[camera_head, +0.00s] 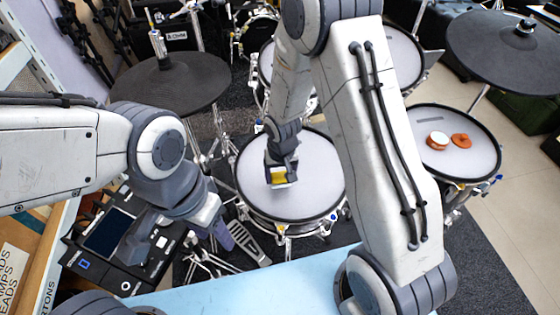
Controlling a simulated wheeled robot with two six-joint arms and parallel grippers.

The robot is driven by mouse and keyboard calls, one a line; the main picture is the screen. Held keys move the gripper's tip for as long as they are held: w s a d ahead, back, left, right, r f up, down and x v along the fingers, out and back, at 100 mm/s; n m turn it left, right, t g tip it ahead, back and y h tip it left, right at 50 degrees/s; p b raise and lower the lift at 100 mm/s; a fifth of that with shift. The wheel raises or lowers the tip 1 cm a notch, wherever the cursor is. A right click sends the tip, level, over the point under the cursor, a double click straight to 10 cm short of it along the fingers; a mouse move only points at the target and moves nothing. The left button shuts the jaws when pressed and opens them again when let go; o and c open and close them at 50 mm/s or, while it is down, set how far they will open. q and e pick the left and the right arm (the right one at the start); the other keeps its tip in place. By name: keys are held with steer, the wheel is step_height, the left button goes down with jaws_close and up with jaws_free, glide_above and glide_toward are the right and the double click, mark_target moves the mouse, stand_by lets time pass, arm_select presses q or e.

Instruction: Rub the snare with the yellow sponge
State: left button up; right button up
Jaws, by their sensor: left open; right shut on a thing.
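The snare (312,200) is the round white mesh pad with a black rim in the middle of the head view. My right gripper (281,172) reaches down over its upper left part and is shut on the yellow sponge (279,176). The sponge is low at the pad; I cannot tell whether it touches the surface. The gripper and arm partly hide the sponge and the snare's right edge. My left gripper (226,240) is open and empty, left of the snare and near the drum module.
A drum module (124,240) with a screen stands at the lower left. Black cymbals (172,82) (505,50) flank the kit. Another pad (462,160) on the right carries two small orange-red round things (438,140) (461,141). A light blue surface (250,290) lies in front.

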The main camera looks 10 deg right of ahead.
steer(key=shift+r+p, duration=1.7)
steer(key=shift+r, duration=0.65)
steer(key=shift+d, duration=0.1)
